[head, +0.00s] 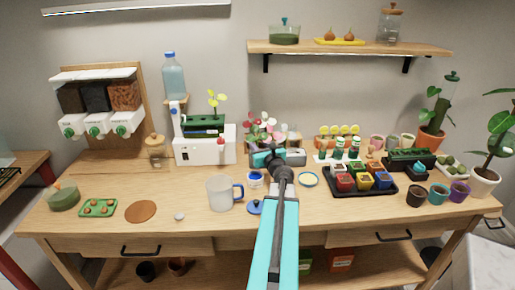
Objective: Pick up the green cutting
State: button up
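No thing in the head view can be clearly made out as the green cutting. A small sprig with yellow-green leaves (217,97) stands upright above the white machine (204,150) at the back left of the middle. Small dark green items with white tops (340,144) stand at the back right; they are too small to tell apart. My gripper (262,158) is over the middle of the wooden table (150,190), in front of pink and white flowers (267,125). My arm hides part of the table. The fingers are too small to tell open from shut.
A white mug (222,193) with a blue handle stands left of my arm. A black tray (362,190) of coloured pots lies to the right. Several small pots stand at the right edge. A wooden shelf (350,47) hangs above. The left front of the table has some free room.

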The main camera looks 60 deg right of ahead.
jog(key=shift+p+x, duration=0.5)
jog(key=shift+x, duration=0.7)
jog(key=shift+p+x, duration=0.3)
jog(key=shift+x, duration=0.9)
jog(key=shift+s+d, duration=0.1)
jog(key=shift+r, duration=0.1)
grip_shut()
